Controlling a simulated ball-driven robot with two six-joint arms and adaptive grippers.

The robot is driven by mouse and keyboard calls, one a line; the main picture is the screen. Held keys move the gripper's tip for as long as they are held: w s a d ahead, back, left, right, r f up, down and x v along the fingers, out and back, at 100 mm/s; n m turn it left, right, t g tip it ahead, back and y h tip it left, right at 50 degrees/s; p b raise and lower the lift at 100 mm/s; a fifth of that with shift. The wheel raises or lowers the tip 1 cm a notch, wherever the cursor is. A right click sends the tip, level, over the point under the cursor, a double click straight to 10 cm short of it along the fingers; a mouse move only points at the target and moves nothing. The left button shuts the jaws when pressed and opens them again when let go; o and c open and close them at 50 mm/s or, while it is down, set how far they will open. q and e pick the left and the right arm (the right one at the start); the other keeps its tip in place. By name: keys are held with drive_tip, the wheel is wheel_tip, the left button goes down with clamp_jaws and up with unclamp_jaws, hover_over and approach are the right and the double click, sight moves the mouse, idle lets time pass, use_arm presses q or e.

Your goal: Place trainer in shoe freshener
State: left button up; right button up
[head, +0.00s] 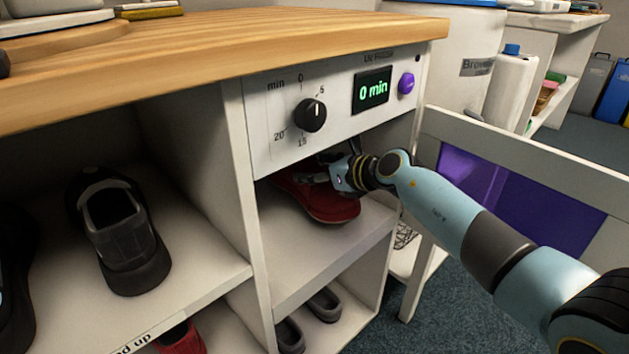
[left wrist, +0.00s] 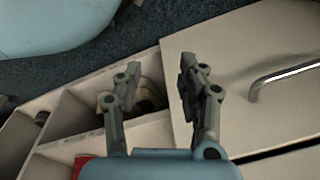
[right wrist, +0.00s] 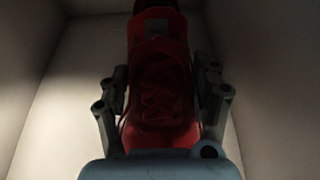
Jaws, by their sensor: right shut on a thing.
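The red trainer (head: 323,203) is inside the shoe freshener (head: 262,125), on the compartment floor below the panel with the dial and the "0 min" display. The trainer (right wrist: 155,90) also shows in the right wrist view, laces up, between white walls. My right gripper (head: 330,172) reaches into the compartment and is shut on the trainer, with one finger on each side of it. The freshener's door (head: 520,180), with a purple window, stands open to the right. My left gripper (left wrist: 155,85) is open and empty in the left wrist view, over white shelving.
A dark shoe (head: 120,235) sits on the shelf to the left. Grey shoes (head: 322,304) stand in the compartment below. The wooden top (head: 220,45) overhangs the panel. A white bottle (head: 510,88) stands behind the door. A drawer handle (left wrist: 285,78) is near my left gripper.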

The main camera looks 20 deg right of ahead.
drive_tip(key=shift+w+a+f+b, duration=0.15)
drive_tip(key=shift+f+b, duration=0.25)
drive_tip(key=shift+f, duration=0.5)
use_arm(q)
drive_tip(key=shift+w+d+r, duration=0.35)
drive_tip(key=shift+w+r, duration=0.3)
drive_tip(key=shift+r, duration=0.05)
drive_tip(key=shift+t, duration=0.3)
use_arm(e)
drive_tip(key=o, duration=1.6)
drive_tip(key=shift+c, duration=0.2)
use_arm(q)
drive_tip(key=shift+w, duration=0.1)
